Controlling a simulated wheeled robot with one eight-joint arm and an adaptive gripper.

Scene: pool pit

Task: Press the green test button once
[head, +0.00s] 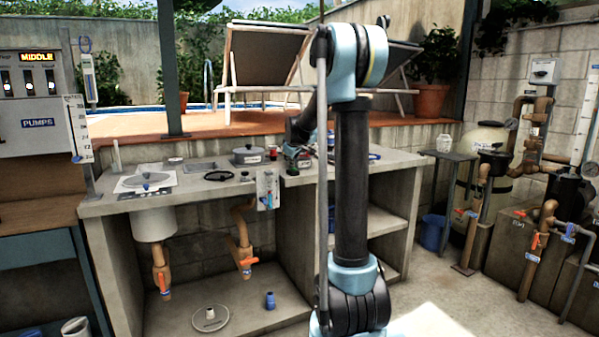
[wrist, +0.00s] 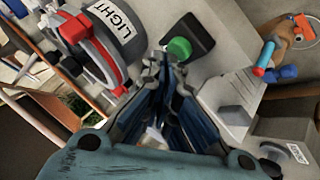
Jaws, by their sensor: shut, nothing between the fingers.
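The green test button (wrist: 179,48) is a round green cap on a black plate (wrist: 199,30), seen in the wrist view just above and right of my fingertips. My gripper (wrist: 164,60) is shut and empty, its fingertips pointing toward the plate. The tips appear very close to the button's lower left side; I cannot tell whether they touch it. In the head view my gripper is small over the counter, partly behind my own arm, and I cannot make out the button clearly there.
A round fitting labelled LIGHT (wrist: 112,30) with red clips stands close left of my fingers.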

